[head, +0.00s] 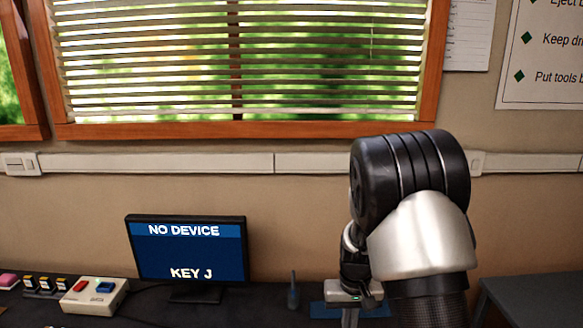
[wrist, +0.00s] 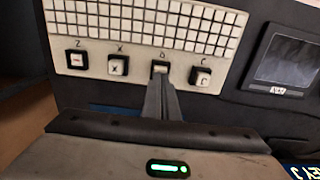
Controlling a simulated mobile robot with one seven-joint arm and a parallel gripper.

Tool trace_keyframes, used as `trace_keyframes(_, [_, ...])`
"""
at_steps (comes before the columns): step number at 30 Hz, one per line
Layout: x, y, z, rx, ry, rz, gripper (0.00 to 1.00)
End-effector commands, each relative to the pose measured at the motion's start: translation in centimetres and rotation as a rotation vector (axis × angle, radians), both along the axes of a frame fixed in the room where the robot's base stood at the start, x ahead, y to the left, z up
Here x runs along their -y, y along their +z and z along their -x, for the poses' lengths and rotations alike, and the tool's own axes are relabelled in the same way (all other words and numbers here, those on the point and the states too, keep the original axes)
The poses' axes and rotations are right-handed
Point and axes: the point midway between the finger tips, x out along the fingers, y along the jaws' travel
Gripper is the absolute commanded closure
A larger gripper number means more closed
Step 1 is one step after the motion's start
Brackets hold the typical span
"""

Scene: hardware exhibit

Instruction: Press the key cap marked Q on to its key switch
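In the wrist view a pale keyboard panel (wrist: 235,38) has a row of separate key places below a grid of small white keys. The letters read Z, X, a small round letter that may be Q, and C. At the third place a small pale key top (wrist: 160,67) with a dark surround shows just beyond my fingertips; its marking is not readable. My gripper (wrist: 161,78) has its dark fingers together, with no clear gap, their tips at or just in front of this key top. Whether they touch it cannot be told. The head view hides the fingertips.
Beside it are an X key cap (wrist: 118,66), a C key cap (wrist: 201,76) and the Z place (wrist: 76,60). A dark screen (wrist: 285,60) stands right of the panel. In the head view a monitor (head: 188,250) reads "NO DEVICE" and "KEY J", near a data box (head: 95,296).

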Motion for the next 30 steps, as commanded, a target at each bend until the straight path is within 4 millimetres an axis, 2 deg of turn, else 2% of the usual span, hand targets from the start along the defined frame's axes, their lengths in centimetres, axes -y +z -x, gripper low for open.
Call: trace_keyframes(30, [0.0, -1.1, 0.0, 0.0, 0.0, 0.0, 1.0])
